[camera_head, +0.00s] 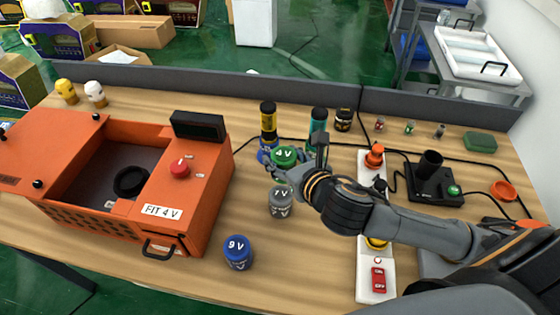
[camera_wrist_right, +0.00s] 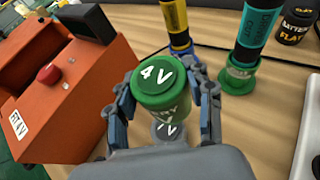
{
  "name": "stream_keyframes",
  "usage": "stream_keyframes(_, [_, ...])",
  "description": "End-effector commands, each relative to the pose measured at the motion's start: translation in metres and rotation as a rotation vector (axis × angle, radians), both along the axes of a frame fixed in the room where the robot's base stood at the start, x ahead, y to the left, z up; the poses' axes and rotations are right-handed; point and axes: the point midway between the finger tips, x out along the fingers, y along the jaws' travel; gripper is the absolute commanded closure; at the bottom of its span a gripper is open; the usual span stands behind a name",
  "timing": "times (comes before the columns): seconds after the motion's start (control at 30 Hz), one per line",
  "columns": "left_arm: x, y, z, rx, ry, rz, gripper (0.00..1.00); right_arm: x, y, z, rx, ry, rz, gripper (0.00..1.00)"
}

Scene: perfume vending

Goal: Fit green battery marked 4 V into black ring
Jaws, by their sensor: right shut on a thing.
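The green battery marked 4 V (camera_head: 284,155) is held between the fingers of my right gripper (camera_head: 284,163), behind and above the grey 7 V battery. In the right wrist view the green battery (camera_wrist_right: 162,88) sits upright between both fingers (camera_wrist_right: 163,105). The black ring (camera_head: 131,181) lies inside the open orange box (camera_head: 205,190), left of the gripper and apart from it. The box carries a label FIT 4 V (camera_head: 162,212). My left gripper does not show in either view.
A grey 7 V battery (camera_head: 281,203) and a blue 9 V battery (camera_head: 238,253) stand on the table. A red button (camera_head: 180,169) and a dark display (camera_head: 198,125) sit on the orange box. Yellow (camera_head: 268,120) and teal (camera_head: 318,122) screwdrivers stand behind. A white switch strip (camera_head: 366,272) lies right.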

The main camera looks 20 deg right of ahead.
Motion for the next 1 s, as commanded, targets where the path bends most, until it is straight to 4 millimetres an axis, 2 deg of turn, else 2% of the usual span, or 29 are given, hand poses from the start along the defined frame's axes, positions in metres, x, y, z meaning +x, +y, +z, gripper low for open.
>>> stream_keyframes(0.03, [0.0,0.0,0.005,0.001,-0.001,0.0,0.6,0.012,-0.008,-0.001,-0.003,-0.003,-0.004,0.96])
stream_keyframes(0.17, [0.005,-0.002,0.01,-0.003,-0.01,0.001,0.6,0.039,-0.024,-0.014,-0.001,-0.003,-0.005,0.96])
stream_keyframes(0.2, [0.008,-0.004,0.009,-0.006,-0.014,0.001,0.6,0.045,-0.027,-0.024,0.001,0.0,-0.005,0.96])
stream_keyframes(0.4, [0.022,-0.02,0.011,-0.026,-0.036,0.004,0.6,0.069,-0.04,-0.057,0.003,-0.002,-0.002,0.96])
stream_keyframes(0.67, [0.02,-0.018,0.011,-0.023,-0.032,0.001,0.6,0.083,-0.047,-0.076,0.002,-0.004,-0.001,0.96])
stream_keyframes(0.83, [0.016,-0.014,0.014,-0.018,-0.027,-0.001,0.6,0.082,-0.047,-0.1,0.004,-0.001,-0.001,0.96])
stream_keyframes(1.0, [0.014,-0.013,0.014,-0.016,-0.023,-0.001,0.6,0.082,-0.047,-0.106,0.001,-0.005,0.002,0.96])
